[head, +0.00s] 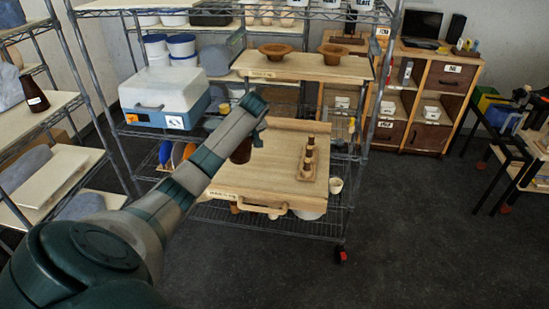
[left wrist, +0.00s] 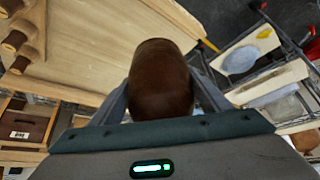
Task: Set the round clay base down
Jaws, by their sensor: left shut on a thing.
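The round clay base is a dark brown, rounded piece (left wrist: 160,78) between the two fingers of my left gripper (left wrist: 161,98), which is shut on it. In the head view the brown clay base (head: 241,151) shows below the end of my left arm, partly hidden by it. It appears over the left part of a pale wooden board (head: 262,180) on the wire rack. I cannot tell whether its underside touches the board. My right gripper is in neither view.
A small wooden holder with several upright pegs (head: 308,160) stands on the board's right part. A wooden shelf (head: 300,67) with two brown bowls is above. A blue and white box (head: 165,97) stands left. The board's middle is clear.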

